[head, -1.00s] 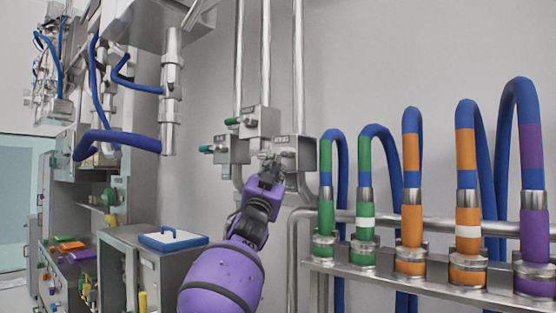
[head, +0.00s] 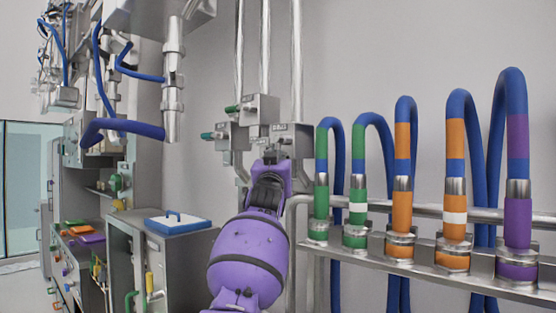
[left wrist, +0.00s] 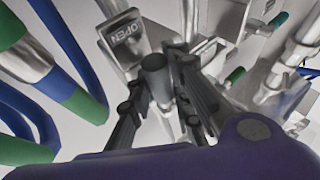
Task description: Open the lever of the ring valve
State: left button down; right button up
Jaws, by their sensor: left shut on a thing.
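The ring valve (head: 296,142) is a grey metal box at the lower end of the rightmost vertical pipe. The rest of the lever is mostly hidden by the gripper. My right gripper is not in view.
Two similar valves with green handles (head: 232,109) (head: 207,135) stand close on the left. Several coloured hoses (head: 402,150) rise from a metal rail (head: 430,256) on the right.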

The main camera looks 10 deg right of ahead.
pick_arm(q)
jog(key=shift+s+r, duration=0.15)
jog(key=shift+r, duration=0.3)
jog(key=c, duration=1.9)
grip_release()
jog(key=shift+o, duration=0.2)
jog(key=shift+d+f, duration=0.15)
jog(key=shift+f, duration=0.2)
jog(key=shift+s+a+f, duration=0.2)
jog(key=shift+a+f, duration=0.05)
jog(key=v, duration=1.1)
jog(key=shift+s+r, duration=0.15)
jog(key=shift+r, duration=0.05)
jog(key=shift+d, duration=0.15)
